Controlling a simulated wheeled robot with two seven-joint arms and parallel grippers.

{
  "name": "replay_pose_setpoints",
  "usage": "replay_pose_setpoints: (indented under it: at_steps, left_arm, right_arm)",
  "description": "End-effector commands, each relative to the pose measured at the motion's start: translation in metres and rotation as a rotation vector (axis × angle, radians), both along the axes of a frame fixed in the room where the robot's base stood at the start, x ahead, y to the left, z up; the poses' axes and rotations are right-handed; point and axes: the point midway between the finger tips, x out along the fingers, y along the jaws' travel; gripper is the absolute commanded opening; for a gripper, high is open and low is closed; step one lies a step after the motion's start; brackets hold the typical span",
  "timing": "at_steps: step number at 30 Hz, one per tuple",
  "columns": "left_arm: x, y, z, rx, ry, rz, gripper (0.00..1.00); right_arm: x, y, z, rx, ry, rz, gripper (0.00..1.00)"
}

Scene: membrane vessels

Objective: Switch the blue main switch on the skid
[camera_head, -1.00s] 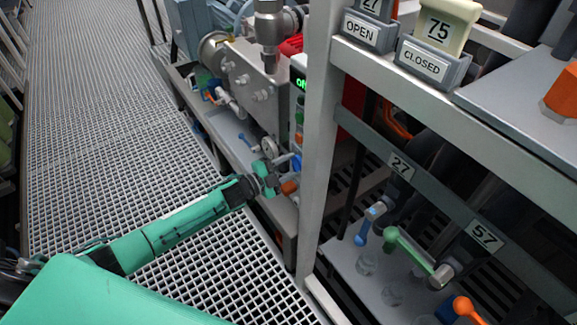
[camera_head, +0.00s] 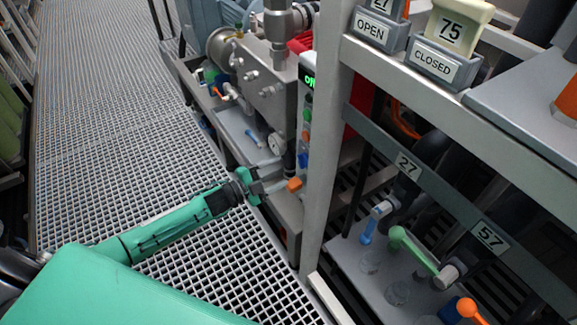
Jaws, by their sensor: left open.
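The control panel (camera_head: 307,120) on the skid is a narrow upright face partly hidden by the grey frame post. It has a lit green display (camera_head: 309,81) at the top, apparently reading "off", though the post cuts it. The blue main switch (camera_head: 303,160) is a small blue part low on the panel. My left gripper (camera_head: 268,186) is open and empty, below and left of the blue switch and apart from it. Its fingers point right, toward an orange part (camera_head: 294,184) under the panel; whether they touch it I cannot tell. My right gripper is not in view.
The grey frame post (camera_head: 328,140) stands close right of the panel. A rack with signs and valve handles, including a green handle (camera_head: 413,250), is on the right. The grating walkway (camera_head: 110,130) is clear.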

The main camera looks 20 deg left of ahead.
Motion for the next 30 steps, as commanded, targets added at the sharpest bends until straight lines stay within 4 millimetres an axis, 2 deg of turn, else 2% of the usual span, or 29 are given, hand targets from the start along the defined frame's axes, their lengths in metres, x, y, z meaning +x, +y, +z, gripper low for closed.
replay_pose_setpoints:
  at_steps: [6,12,30]
  left_arm:
    - [-0.033,0.025,-0.001,0.001,0.003,-0.001,0.64]
    - [-0.050,0.038,-0.001,0.000,0.001,-0.001,0.64]
    - [-0.055,0.042,0.000,-0.001,0.001,0.000,0.64]
  right_arm:
    - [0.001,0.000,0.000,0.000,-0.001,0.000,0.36]
    - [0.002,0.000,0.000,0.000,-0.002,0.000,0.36]
    - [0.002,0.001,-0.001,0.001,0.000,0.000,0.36]
